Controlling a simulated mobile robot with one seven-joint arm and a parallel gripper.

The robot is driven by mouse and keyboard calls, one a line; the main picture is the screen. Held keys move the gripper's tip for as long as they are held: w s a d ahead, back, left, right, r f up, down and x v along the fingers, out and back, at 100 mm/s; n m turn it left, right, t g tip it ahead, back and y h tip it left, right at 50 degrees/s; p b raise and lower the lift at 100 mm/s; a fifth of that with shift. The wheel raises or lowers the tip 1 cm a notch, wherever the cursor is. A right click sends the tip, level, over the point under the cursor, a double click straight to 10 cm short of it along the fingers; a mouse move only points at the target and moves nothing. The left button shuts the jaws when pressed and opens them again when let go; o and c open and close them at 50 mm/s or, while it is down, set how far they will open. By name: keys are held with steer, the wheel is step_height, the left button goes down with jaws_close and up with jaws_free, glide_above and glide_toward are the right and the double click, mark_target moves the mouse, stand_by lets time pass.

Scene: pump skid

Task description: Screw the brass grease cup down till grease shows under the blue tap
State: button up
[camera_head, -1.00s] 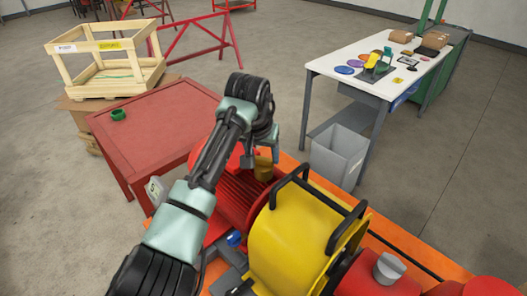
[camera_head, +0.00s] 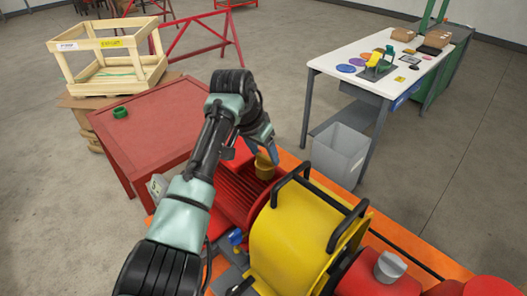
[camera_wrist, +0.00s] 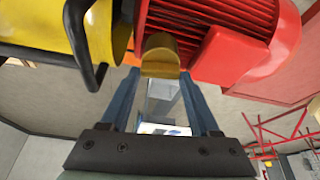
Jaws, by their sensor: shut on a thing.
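The brass grease cup (camera_head: 265,166) stands beside the red finned motor, just left of the yellow guard. My gripper (camera_head: 266,153) reaches it from above and behind, shut on its upper part. In the wrist view the cup (camera_wrist: 160,54) sits between the tips of my two blue fingers (camera_wrist: 160,74), which lie on either side of its near end. The blue tap (camera_head: 236,237) is low at the front, left of the yellow guard, beside my arm. I cannot make out any grease under it. The tap is not seen in the wrist view.
The yellow guard (camera_head: 290,245) with black handles (camera_head: 310,195) rises close to the cup's right. The red motor (camera_head: 235,190) lies left of it. A red table (camera_head: 160,120) with a green ring stands at left. A white workbench (camera_head: 350,55) and grey bin (camera_head: 338,155) stand behind.

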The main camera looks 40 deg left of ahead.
steer(key=o, duration=1.4)
steer(key=shift+c, duration=0.2)
steer(key=b+v, duration=0.4)
steer(key=v, duration=0.9)
